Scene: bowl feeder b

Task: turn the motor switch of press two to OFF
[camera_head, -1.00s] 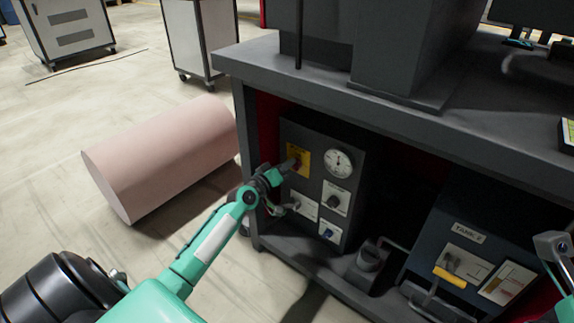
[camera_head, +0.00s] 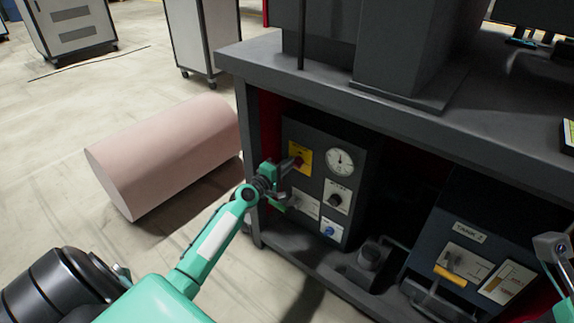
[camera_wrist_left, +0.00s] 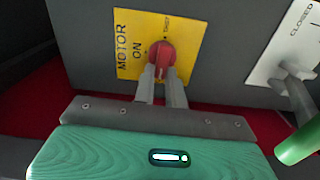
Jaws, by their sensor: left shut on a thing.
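The motor switch is a red knob (camera_wrist_left: 162,55) on a yellow plate (camera_wrist_left: 128,58) marked MOTOR and ON. In the left wrist view, the two grey fingers of my left gripper (camera_wrist_left: 161,82) close on the knob's lower part. The fingers hide part of the knob, and its exact pointing is hard to tell. In the head view, the red knob (camera_head: 298,161) sits at the upper left of a dark control box (camera_head: 322,172) under the bench, with my left gripper (camera_head: 289,167) at it.
A gauge (camera_head: 340,161), a black knob (camera_head: 336,200) and a blue button (camera_head: 328,231) share the box. A green-handled lever (camera_wrist_left: 297,97) by a plate marked CLOSED is close to my left gripper. The bench top (camera_head: 345,97) overhangs. A pink cylinder (camera_head: 165,155) lies on the floor.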

